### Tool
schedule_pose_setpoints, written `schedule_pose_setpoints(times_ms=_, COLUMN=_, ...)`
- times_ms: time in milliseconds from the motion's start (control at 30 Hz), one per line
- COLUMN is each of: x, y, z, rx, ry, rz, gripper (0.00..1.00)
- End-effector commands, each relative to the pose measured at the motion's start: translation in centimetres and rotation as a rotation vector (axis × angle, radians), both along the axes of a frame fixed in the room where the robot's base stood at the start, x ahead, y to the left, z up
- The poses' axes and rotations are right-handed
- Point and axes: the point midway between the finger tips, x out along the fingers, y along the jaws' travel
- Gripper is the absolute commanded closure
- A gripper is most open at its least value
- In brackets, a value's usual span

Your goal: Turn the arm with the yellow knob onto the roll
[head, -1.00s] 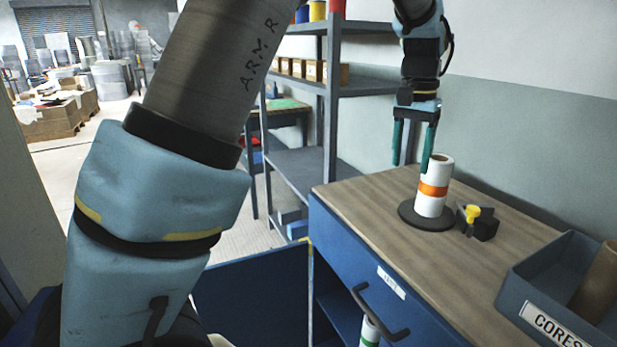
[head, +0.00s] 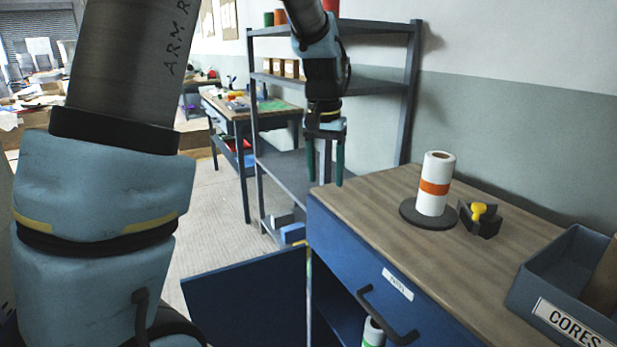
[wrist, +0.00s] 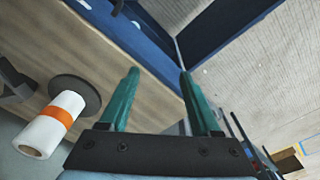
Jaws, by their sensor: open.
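A white roll with an orange band (head: 435,184) stands upright on a dark round base (head: 428,214) on the wooden cabinet top. Just right of it is a dark block with a yellow knob (head: 479,211). The roll also shows at the left of the wrist view (wrist: 50,126). My gripper (head: 326,180) is open and empty, with its green fingers pointing down by the cabinet's far left corner, left of the roll and apart from it. In the wrist view the fingers (wrist: 160,85) have nothing between them.
A blue bin labelled CORES (head: 565,318) stands at the right of the cabinet top. A grey shelf rack (head: 380,88) stands behind my gripper. The wooden top's near part is clear.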

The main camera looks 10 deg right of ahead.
Motion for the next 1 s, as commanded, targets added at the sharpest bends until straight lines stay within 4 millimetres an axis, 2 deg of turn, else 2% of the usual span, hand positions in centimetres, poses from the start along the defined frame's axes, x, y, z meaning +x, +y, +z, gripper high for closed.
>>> schedule_pose_setpoints(times_ms=200, x=0.2, y=1.9, z=-0.7, rx=-0.003, ry=-0.003, rz=0.037, gripper=0.36)
schedule_pose_setpoints(times_ms=633, x=0.2, y=2.3, z=-0.9, rx=-0.004, ry=-0.005, rz=0.045, gripper=0.36)
schedule_pose_setpoints(times_ms=733, x=0.2, y=3.2, z=-1.1, rx=-0.005, ry=-0.006, rz=0.061, gripper=0.36)
schedule_pose_setpoints(times_ms=767, x=0.3, y=3.8, z=-1.2, rx=-0.005, ry=-0.008, rz=0.073, gripper=0.36)
schedule_pose_setpoints(times_ms=867, x=0.1, y=7.4, z=-2.0, rx=-0.008, ry=-0.014, rz=0.143, gripper=0.36)
schedule_pose_setpoints(times_ms=1000, x=-1.4, y=14.3, z=-3.8, rx=-0.016, ry=-0.034, rz=0.284, gripper=0.36)
